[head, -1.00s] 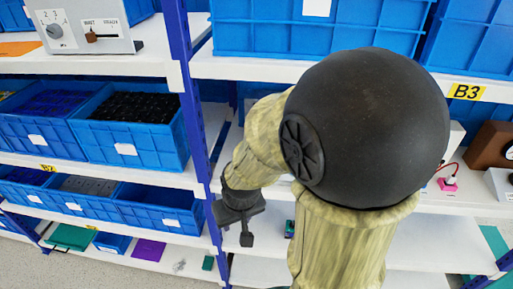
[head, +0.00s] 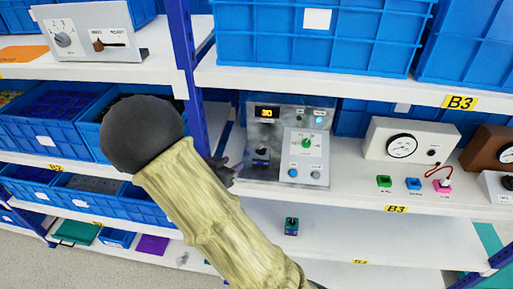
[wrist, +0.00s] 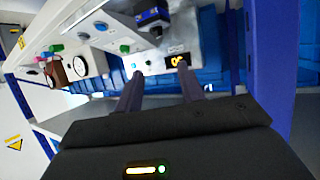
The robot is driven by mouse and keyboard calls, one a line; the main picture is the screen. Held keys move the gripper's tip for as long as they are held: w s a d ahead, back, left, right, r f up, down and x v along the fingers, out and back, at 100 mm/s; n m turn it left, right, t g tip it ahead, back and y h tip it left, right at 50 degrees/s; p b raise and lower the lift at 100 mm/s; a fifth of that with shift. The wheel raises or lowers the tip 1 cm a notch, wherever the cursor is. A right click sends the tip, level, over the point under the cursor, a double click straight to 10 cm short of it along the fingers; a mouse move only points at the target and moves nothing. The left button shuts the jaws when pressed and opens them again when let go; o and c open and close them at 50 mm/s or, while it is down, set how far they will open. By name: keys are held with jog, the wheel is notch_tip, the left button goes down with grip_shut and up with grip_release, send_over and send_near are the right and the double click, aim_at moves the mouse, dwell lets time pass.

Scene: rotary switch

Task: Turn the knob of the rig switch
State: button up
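The rig (head: 318,113) is a grey metal panel on the middle shelf, with a lit yellow display (head: 267,113). A green knob (head: 307,143) sits on its white plate, and a dark blue-black switch (head: 262,157) sits at its left. I cannot tell which of these is the rig switch. My gripper (head: 226,172) is just left of the panel, partly hidden by my arm. In the wrist view, the panel appears upside down; my gripper's fingers (wrist: 160,70) are apart and empty, short of the display (wrist: 176,60). The green knob (wrist: 125,48) and dark switch (wrist: 152,17) show beyond.
A blue shelf post (head: 185,75) stands left of the rig. Blue crates (head: 318,45) fill the shelf above. A white gauge box (head: 410,140) and coloured sockets stand right. A small loose dark switch (head: 291,226) lies on the shelf below. Another knob panel (head: 95,35) is upper left.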

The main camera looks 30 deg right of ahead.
jog(key=shift+d, duration=0.1)
jog(key=shift+d, duration=0.15)
jog(key=p, duration=0.5)
send_near(257, 156)
jog(key=w+d, duration=0.1)
jog(key=d, duration=0.1)
jog(key=w+d, duration=0.2)
jog(key=d, duration=0.1)
jog(key=w+d, duration=0.2)
jog(key=shift+d+f, duration=0.3)
jog(key=shift+d, duration=0.1)
